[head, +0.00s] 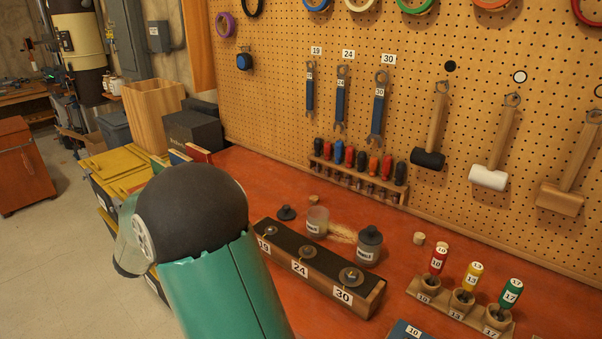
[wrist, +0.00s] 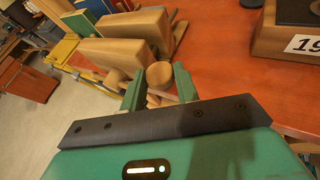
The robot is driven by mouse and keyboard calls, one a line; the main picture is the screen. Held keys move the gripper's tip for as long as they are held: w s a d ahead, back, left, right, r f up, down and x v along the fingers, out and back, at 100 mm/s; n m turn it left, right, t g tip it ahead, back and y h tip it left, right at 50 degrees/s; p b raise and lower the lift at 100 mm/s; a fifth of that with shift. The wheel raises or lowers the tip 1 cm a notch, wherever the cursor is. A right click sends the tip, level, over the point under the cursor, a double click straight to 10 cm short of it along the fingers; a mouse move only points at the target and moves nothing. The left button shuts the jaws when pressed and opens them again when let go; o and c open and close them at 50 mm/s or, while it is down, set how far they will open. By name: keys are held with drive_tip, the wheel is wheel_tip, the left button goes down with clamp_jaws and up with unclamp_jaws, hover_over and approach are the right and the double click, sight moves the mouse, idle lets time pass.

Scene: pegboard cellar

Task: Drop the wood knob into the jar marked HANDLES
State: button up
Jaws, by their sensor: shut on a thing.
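My gripper (wrist: 160,88) shows in the wrist view with its two green fingers shut on a round wood knob (wrist: 159,74). In the head view my arm hides the gripper and the held knob. An open clear jar (head: 317,222) stands on the red bench in the head view, with a dark lid (head: 287,213) lying to its left. A second jar (head: 369,246) with a dark lid on it stands to the right. Both jars have white labels too small to read, so I cannot tell which is marked HANDLES.
A numbered wooden block (head: 324,272) lies in front of the jars. Small wooden pieces (head: 419,239) lie on the bench. A screwdriver rack (head: 360,182) stands at the pegboard. Labelled drivers (head: 463,292) stand at right. Wooden blocks (wrist: 105,56) are close beyond my fingers.

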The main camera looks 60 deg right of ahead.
drive_tip(key=s+d+r+m+g, duration=0.35)
drive_tip(key=s+d+g, duration=0.2)
drive_tip(key=d, duration=0.45)
drive_tip(key=s+d+r+m+g, duration=0.35)
drive_tip(key=s+d+m, duration=0.2)
drive_tip(key=d, duration=0.35)
drive_tip(key=s+d+r+m+g+y, duration=0.25)
drive_tip(key=s+d+g, duration=0.2)
drive_tip(key=s, duration=0.35)
drive_tip(key=s+d+r+m+g+y, duration=0.1)
drive_tip(key=s+d+m+g+y, duration=0.15)
drive_tip(key=s+d+m, duration=0.35)
wheel_tip(320, 180, down, 6)
drive_tip(key=s+n+h, duration=0.1)
drive_tip(key=n, duration=0.1)
drive_tip(key=shift+a+g, duration=0.3)
drive_tip(key=shift+a, duration=0.05)
drive_tip(key=shift+s, duration=0.1)
drive_tip(key=o, duration=1)
drive_tip(key=shift+r, duration=0.1)
